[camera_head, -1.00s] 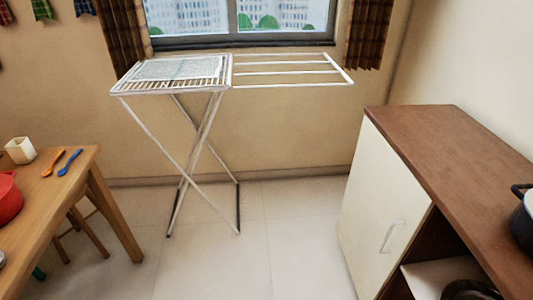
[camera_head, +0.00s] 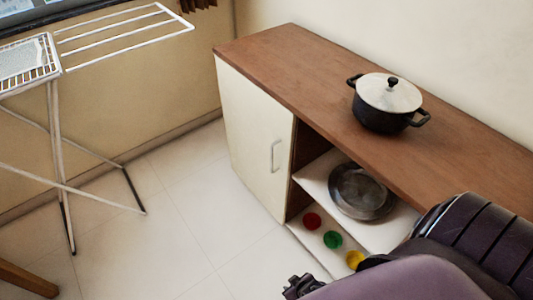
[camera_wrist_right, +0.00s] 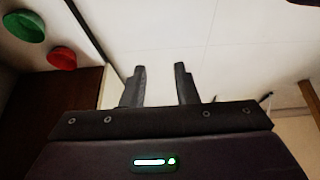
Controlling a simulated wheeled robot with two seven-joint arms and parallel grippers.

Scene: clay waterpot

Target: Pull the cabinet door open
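The cabinet (camera_head: 330,90) has a brown top and stands along the right wall in the head view. Its white door (camera_head: 252,135) is shut at the far left end, with a pale vertical handle (camera_head: 276,156) near the door's right edge. My right gripper (camera_head: 298,287) shows only in part at the bottom of the head view, in front of the cabinet and apart from the handle. In the right wrist view its two fingers (camera_wrist_right: 160,68) are spread with nothing between them, over the floor. My left gripper is not in view.
Open shelves beside the door hold a metal pan (camera_head: 362,192) and red (camera_head: 312,221), green (camera_head: 332,240) and yellow (camera_head: 354,260) round items. A black pot (camera_head: 385,103) stands on top. A drying rack (camera_head: 60,150) stands left. The floor (camera_head: 190,210) before the door is clear.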

